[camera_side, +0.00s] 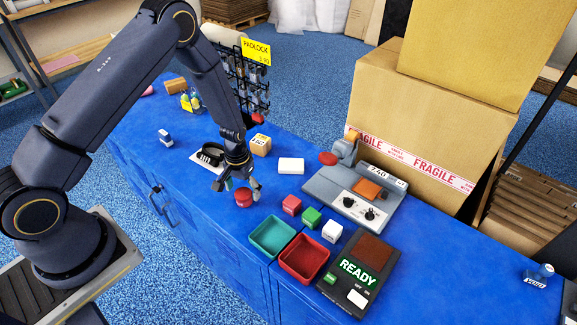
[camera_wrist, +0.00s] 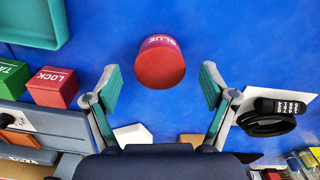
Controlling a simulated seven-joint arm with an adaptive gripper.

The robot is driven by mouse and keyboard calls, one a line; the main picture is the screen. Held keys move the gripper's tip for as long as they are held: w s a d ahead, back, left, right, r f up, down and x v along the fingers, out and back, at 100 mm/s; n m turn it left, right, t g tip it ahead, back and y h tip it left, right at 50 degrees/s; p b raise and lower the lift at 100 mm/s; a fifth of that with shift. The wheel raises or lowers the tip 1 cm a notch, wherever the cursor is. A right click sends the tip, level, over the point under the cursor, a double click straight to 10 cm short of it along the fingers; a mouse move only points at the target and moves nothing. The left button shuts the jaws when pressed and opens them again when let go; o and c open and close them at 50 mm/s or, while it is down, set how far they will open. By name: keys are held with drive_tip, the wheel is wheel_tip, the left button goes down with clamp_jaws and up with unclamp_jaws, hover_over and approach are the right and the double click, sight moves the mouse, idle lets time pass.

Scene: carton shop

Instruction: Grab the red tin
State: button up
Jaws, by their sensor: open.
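The red tin (camera_side: 243,198) is a short round red can standing on the blue bench top, below my gripper (camera_side: 243,186). The tin lies between and slightly beyond the fingertips in that view, with blue surface showing on both sides. The fingers do not appear to touch it. Nothing is held.
A red block (camera_side: 291,205), a green block (camera_side: 311,216) and a white block (camera_side: 332,231) stand right of the tin. A teal tray (camera_side: 254,246) and a red tray (camera_side: 286,268) lie nearer. A grey machine (camera_side: 328,188) stands behind the blocks. A black-handled item (camera_wrist: 268,118) lies on a white card.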

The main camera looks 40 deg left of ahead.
wheel_tip(320, 180, down, 2)
drive_tip(key=shift+f, duration=0.15)
drive_tip(key=c, duration=1.3)
drive_tip(key=shift+c, duration=0.2)
